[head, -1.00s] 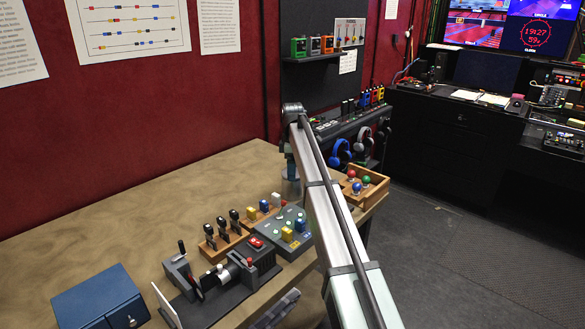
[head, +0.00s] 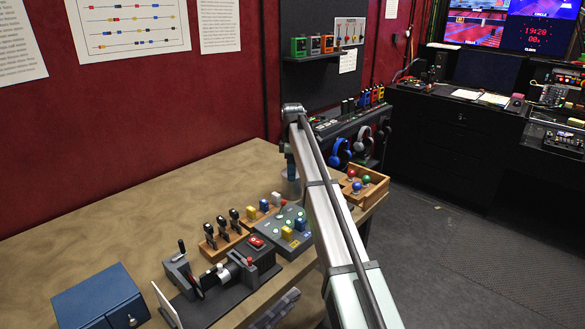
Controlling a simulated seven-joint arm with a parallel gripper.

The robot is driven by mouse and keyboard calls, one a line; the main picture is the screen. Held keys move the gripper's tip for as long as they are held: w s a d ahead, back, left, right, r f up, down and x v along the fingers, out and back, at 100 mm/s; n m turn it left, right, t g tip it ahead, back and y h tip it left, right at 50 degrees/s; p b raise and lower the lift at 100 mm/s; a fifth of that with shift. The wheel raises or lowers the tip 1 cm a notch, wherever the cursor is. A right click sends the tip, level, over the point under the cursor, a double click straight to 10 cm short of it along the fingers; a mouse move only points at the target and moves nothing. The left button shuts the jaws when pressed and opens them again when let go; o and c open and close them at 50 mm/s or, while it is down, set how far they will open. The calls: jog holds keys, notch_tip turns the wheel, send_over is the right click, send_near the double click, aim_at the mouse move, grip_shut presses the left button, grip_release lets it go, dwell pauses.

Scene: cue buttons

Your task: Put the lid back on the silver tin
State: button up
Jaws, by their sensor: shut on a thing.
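The silver tin (head: 291,187) stands on the wooden table near its back right part, small and partly covered by my arm. My gripper (head: 291,172) points down just above the tin, at the end of my arm. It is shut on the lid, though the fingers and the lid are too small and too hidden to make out. I cannot tell whether the lid touches the tin's rim.
A wooden box with coloured knobs (head: 360,185) stands right of the tin, beyond my arm. A grey button panel (head: 283,233), a black lever row (head: 222,236), a lever device (head: 205,290) and a blue box (head: 100,298) line the front. The table's left back is clear.

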dwell(0.3)
jog(key=o, duration=0.7)
jog(key=shift+r, duration=3.45)
jog(key=shift+c, duration=0.2)
grip_shut()
jog(key=shift+f, duration=2.3)
